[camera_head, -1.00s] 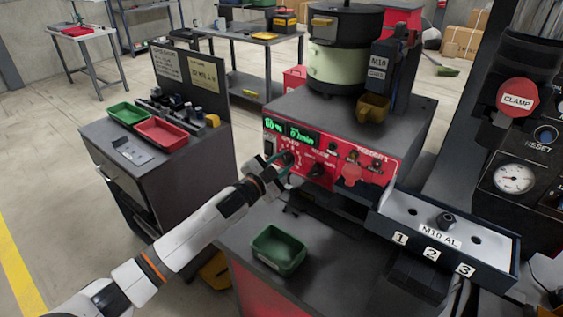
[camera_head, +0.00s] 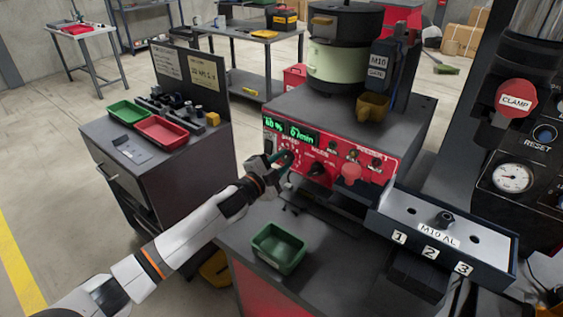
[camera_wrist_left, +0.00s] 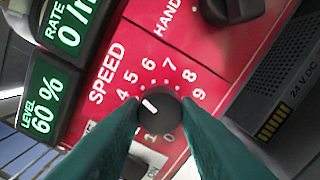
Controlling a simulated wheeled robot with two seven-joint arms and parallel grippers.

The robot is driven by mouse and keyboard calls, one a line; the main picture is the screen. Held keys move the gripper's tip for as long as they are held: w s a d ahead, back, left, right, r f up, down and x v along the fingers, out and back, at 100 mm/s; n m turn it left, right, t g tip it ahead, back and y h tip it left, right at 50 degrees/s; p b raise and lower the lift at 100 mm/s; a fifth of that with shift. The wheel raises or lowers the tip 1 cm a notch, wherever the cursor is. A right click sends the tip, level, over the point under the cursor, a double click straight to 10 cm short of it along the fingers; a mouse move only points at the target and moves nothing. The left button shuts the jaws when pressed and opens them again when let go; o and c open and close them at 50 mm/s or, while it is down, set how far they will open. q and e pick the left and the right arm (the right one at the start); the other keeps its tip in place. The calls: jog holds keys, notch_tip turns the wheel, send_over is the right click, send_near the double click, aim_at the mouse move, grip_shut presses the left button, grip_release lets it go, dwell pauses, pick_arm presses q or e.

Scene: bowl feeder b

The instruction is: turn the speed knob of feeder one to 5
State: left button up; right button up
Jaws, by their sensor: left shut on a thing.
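The black speed knob (camera_wrist_left: 158,112) of feeder one is on the red panel (camera_wrist_left: 103,65). Its white pointer line aims up-left, between the printed 4 and 5 and nearer the 5. My left gripper (camera_wrist_left: 160,122) has its two green fingers on opposite sides of the knob, shut on it. In the head view my left gripper (camera_head: 282,162) is at the panel's left part and largely hides the knob. My right gripper is out of view.
Green displays (camera_head: 291,132) sit above the knob; the level reads 60 %. Another black knob (camera_head: 317,169) and a red button (camera_head: 351,174) are to the right on the panel. A green tray (camera_head: 279,248) and a numbered fixture (camera_head: 440,228) stand in front.

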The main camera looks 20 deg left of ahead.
pick_arm(q)
jog(key=shift+f, duration=0.1)
jog(key=o, duration=1)
jog(key=b+v, duration=0.2)
jog(key=v, duration=1)
